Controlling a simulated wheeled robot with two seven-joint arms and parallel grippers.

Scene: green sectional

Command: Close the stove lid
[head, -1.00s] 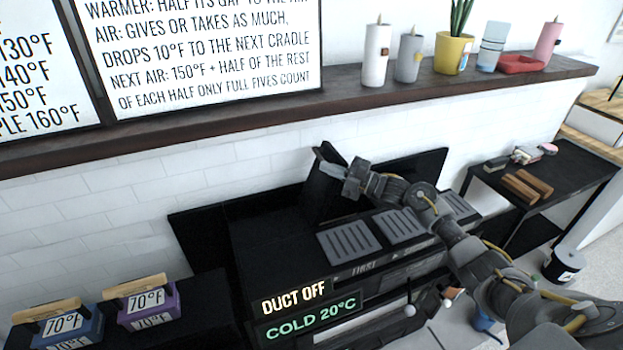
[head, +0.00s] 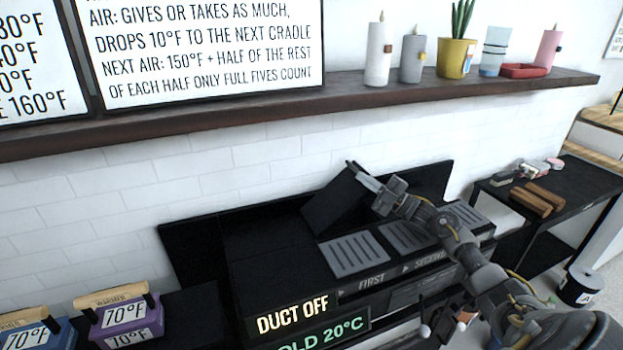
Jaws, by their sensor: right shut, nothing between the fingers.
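The stove (head: 262,262) is a long black unit against the white tiled wall, with slotted grey plates on top and the words FIRST and SECOND on its front. Its lid (head: 333,203) is a black panel raised at a slant behind the plates. My right gripper (head: 362,176) is shut and empty, at the upper right edge of the lid. It seems to touch that edge, but contact is hard to tell. My right arm comes in from the lower right, in front of part of the stove top. My left gripper is out of view.
Lit signs (head: 294,315) read DUCT OFF and a cold 20°C. Blue and purple (head: 126,318) 70°F blocks stand at lower left. A shelf (head: 240,112) with candles and a plant runs above. A black side table (head: 575,190) holds brown blocks at right.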

